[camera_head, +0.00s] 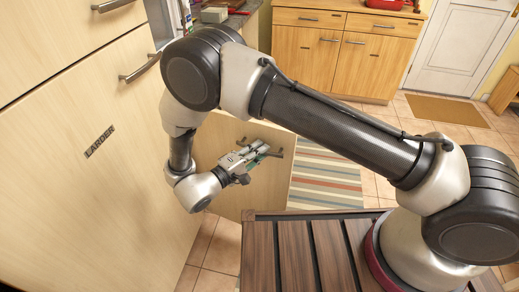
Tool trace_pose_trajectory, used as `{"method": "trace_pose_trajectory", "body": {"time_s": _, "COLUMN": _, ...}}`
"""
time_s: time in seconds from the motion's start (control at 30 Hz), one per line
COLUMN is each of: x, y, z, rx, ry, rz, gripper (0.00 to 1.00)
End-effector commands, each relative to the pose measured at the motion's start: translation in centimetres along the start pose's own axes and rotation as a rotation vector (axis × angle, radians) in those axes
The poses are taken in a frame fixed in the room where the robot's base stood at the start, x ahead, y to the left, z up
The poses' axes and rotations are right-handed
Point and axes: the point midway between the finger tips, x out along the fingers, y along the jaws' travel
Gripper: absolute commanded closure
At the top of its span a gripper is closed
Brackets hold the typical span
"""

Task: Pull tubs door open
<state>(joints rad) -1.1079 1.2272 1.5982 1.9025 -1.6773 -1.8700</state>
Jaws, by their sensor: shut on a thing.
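A pale wooden door panel (265,186), which I take to be the tubs door, stands swung out past the tall larder front. Its face is turned towards me, and its right edge borders the striped rug. A short dark bar handle (277,154) is on its upper part. My gripper (262,151) is at this handle, shut on it. My arm hides part of the panel's left side. The hinge side and the inside of the cupboard are hidden. I see no readable label on this door.
The tall larder (75,170) with bar handles fills the left. A worktop (235,18) with small items lies behind my arm. A striped rug (325,178) and tiled floor lie right of the door. Wooden cabinets (345,50) and a white door (460,45) stand at the back.

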Motion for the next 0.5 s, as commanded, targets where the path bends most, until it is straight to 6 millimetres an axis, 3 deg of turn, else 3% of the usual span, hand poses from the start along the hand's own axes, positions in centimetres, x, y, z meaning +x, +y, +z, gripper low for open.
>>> {"method": "trace_pose_trajectory", "body": {"time_s": 0.13, "x": 0.01, "y": -0.07, "z": -0.06, "rx": 0.001, "ry": 0.002, "rz": -0.002, "gripper": 1.00}}
{"method": "trace_pose_trajectory", "body": {"time_s": 0.17, "x": 0.02, "y": -0.07, "z": -0.06, "rx": 0.001, "ry": 0.002, "rz": -0.002, "gripper": 0.85}}
{"method": "trace_pose_trajectory", "body": {"time_s": 0.27, "x": 0.02, "y": -0.05, "z": -0.06, "rx": 0.001, "ry": 0.002, "rz": -0.002, "gripper": 0.67}}
{"method": "trace_pose_trajectory", "body": {"time_s": 0.5, "x": 0.03, "y": -0.02, "z": -0.05, "rx": 0.001, "ry": 0.002, "rz": -0.001, "gripper": 0.64}}
